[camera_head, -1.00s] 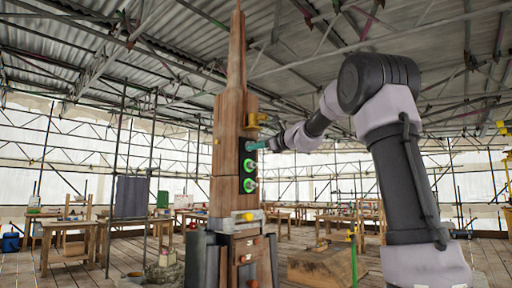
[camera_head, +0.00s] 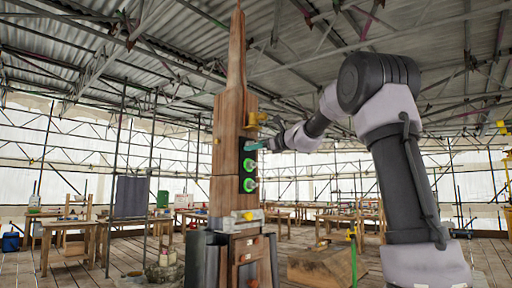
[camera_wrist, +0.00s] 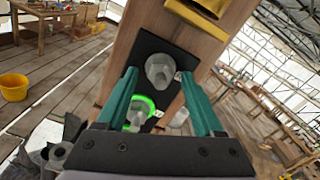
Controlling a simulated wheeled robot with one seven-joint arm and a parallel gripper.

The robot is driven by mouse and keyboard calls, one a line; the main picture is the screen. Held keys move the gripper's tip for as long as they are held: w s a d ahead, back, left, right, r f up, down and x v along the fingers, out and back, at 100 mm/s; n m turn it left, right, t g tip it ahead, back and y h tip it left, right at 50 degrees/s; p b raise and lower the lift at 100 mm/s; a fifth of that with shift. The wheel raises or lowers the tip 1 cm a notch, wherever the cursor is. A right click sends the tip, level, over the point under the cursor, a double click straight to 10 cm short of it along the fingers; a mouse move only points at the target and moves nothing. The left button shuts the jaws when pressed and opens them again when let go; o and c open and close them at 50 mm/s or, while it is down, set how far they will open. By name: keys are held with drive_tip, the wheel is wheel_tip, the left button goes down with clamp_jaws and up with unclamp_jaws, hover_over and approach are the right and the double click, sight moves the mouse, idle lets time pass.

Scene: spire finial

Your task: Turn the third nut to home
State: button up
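The wooden spire (camera_head: 228,150) stands upright, with a column of nuts on its face. The two lower nuts, (camera_head: 249,165) and (camera_head: 249,185), have glowing green rings. My gripper (camera_head: 252,146) is at the spire face above them and hides the upper nut in the head view. In the wrist view, the grey upper nut (camera_wrist: 159,70) sits on a dark plate (camera_wrist: 150,45) with no green glow visible. The teal fingers of my gripper (camera_wrist: 159,74) stand apart on either side of it, with gaps showing. A green-ringed nut (camera_wrist: 137,114) shows below, partly behind the left finger.
A yellow bracket (camera_head: 256,120) projects from the spire just above my gripper; it also shows at the top of the wrist view (camera_wrist: 198,15). Wooden benches (camera_head: 75,228) and scaffold poles stand behind. A wooden block (camera_head: 320,265) lies on the floor at right.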

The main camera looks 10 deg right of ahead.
drive_tip(key=v, duration=1.1)
drive_tip(key=shift+w, duration=0.1)
drive_tip(key=s+a+f+n+g+h, duration=0.2)
drive_tip(key=s+a+f+n+g, duration=0.1)
drive_tip(key=s+f+n, duration=0.45)
drive_tip(key=s+a+f+n+g+h, duration=0.1)
drive_tip(key=s+a+f+n+g, duration=0.25)
drive_tip(key=s+f, duration=0.6)
drive_tip(key=s+d+f+n+h, duration=0.2)
drive_tip(key=s+f+n, duration=0.2)
drive_tip(key=s+f, duration=0.2)
drive_tip(key=s+d+f+n+h, duration=0.3)
drive_tip(key=s+f+n, duration=0.2)
drive_tip(key=s, duration=0.3)
drive_tip(key=shift+d+f+g+h, duration=0.25)
drive_tip(key=shift+f+g+h, duration=0.05)
drive_tip(key=shift+f+g, duration=0.2)
drive_tip(key=shift+o, duration=0.2)
